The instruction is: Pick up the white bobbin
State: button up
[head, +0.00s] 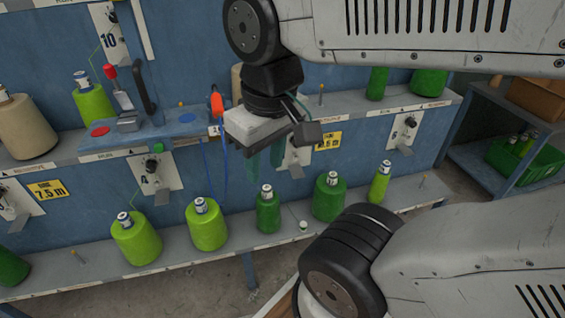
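No plainly white bobbin stands out. A cream bobbin (27,128) with a pale tube top stands upright on the upper shelf at the far left. Another cream bobbin (236,85) shows only as a strip behind my arm; the rest is hidden. My gripper (265,168) points down in front of the blue panel, above the lower shelf. Its two dark green fingers are apart, with nothing visible between them.
Light and dark green bobbins (206,224) stand along the lower shelf (180,258). A blue bracket (165,130) with a red-knobbed lever and an orange-tipped tool juts from the upper shelf. A green crate (525,165) sits on a rack at right. My arm hides part of the view.

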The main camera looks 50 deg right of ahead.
aim_at(303, 224)
jog(key=z, duration=0.75)
jog(key=k, duration=0.4)
jog(key=z, duration=1.35)
